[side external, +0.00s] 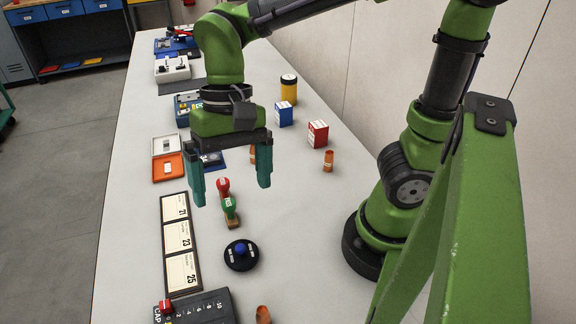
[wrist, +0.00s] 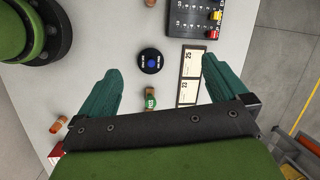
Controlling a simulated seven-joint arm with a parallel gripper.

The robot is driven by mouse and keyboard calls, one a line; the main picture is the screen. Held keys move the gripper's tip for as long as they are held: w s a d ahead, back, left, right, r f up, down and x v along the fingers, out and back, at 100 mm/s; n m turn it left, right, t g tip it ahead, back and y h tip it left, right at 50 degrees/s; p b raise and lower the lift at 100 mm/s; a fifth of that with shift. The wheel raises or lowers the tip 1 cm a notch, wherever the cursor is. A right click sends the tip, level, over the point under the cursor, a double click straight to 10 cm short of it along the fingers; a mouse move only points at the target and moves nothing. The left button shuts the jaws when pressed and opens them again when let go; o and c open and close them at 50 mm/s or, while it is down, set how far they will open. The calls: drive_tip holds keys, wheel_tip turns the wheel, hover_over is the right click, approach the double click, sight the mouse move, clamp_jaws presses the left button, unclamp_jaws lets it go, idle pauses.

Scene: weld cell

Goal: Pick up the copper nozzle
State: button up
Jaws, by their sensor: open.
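Two small copper-coloured pieces are in view, and I cannot tell for sure which is the copper nozzle. One copper piece (side external: 328,161) stands on the table beside a red-and-white box, right of my gripper (side external: 230,192). It also appears at the lower left of the wrist view (wrist: 59,125), outside the fingers. The other copper piece (side external: 263,315) is at the near edge of the side view and at the top of the wrist view (wrist: 150,3). My gripper is open and empty, pointing down above the table, with neither copper piece between its fingers.
A red-topped stamp (side external: 222,186) and green-topped stamp (side external: 230,208) stand near the gripper. A black disc with a blue knob (side external: 240,255), numbered cards (side external: 179,237) and a black slider box (side external: 205,310) lie nearer. Boxes (side external: 318,133) and a yellow can (side external: 289,88) stand behind.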

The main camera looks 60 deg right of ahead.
drive_tip(key=w+d+n+t, duration=0.1)
drive_tip(key=d+n+t, duration=0.1)
drive_tip(key=d+t, duration=0.3)
drive_tip(key=d, duration=0.3)
drive_tip(key=shift+r+n+t, duration=0.3)
drive_tip(key=shift+r+n, duration=0.1)
drive_tip(key=d+t, duration=0.1)
drive_tip(key=d+r, duration=0.1)
drive_tip(key=d, duration=0.1)
drive_tip(key=d+t, duration=0.1)
drive_tip(key=shift+s+d+r+m+t+h, duration=0.2)
drive_tip(key=shift+s+m+t+h, duration=0.1)
drive_tip(key=shift+s+h, duration=0.1)
drive_tip(key=shift+c, duration=0.2)
drive_tip(key=shift+d+r, duration=0.15)
drive_tip(key=shift+d, duration=0.1)
drive_tip(key=shift+c, duration=1.1)
drive_tip(key=shift+d, duration=0.1)
drive_tip(key=shift+c, duration=1.1)
drive_tip(key=c, duration=0.7)
drive_tip(key=shift+o, duration=0.2)
